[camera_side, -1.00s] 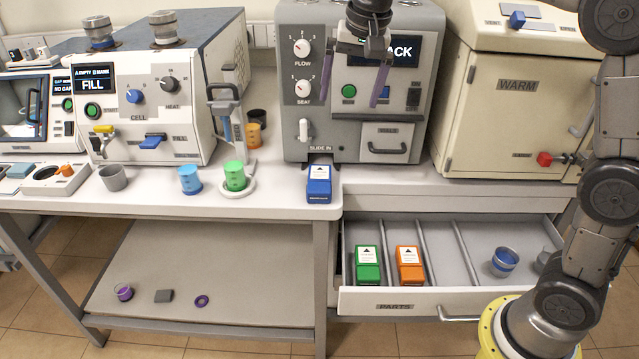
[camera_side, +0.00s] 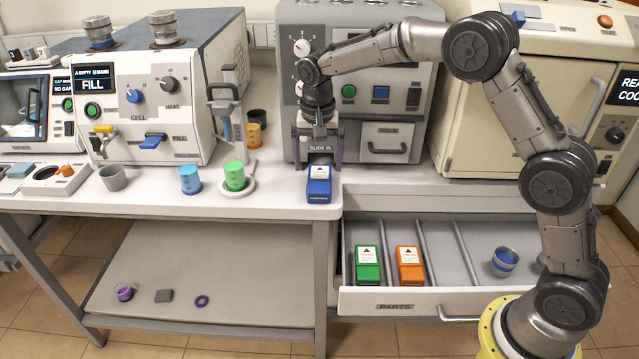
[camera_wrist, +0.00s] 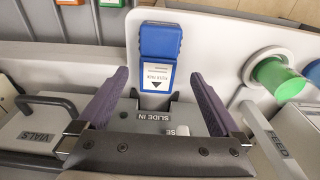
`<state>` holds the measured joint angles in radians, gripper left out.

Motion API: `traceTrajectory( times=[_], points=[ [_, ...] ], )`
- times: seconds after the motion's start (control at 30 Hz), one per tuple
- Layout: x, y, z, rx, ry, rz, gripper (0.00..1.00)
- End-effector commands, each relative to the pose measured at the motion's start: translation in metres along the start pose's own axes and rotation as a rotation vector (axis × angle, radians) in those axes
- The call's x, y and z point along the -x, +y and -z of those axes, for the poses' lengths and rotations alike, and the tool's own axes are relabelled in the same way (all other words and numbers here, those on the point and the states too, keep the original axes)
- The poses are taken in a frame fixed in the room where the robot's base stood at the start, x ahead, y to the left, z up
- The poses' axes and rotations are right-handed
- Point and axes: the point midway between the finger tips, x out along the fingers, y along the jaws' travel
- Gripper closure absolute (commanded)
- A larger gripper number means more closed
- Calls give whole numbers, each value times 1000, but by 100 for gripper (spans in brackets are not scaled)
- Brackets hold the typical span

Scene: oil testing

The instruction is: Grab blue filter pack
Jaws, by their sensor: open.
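The blue filter pack (camera_side: 319,184) lies on the bench top at its front edge, just in front of the SLIDE IN opening of the grey machine. In the wrist view the blue pack (camera_wrist: 159,52) is ahead of the fingertips, its white label facing up. My gripper (camera_side: 319,160) hangs just above and behind the pack, fingers pointing down. In the wrist view my gripper (camera_wrist: 157,80) shows two purple fingers spread wide, with nothing between them. The pack lines up roughly with the gap between the fingers; no contact shows.
The grey machine (camera_side: 292,133) stands right behind my gripper. A green cup (camera_side: 235,176) on a white ring and a light blue cup (camera_side: 189,179) stand left of the pack. The open drawer (camera_side: 374,299) below right holds a green pack (camera_side: 367,265) and an orange pack (camera_side: 409,265).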

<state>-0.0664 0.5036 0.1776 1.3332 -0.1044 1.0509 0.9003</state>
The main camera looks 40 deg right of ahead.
Motion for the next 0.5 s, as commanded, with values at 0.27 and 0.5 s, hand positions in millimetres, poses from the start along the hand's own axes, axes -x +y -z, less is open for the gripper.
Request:
traceTrajectory(
  times=[0.27, 0.5],
  points=[
    [-26, 3, 0, -1, -2, -2, 0],
    [-53, 3, 0, -1, 0, 0, 0]
  ],
)
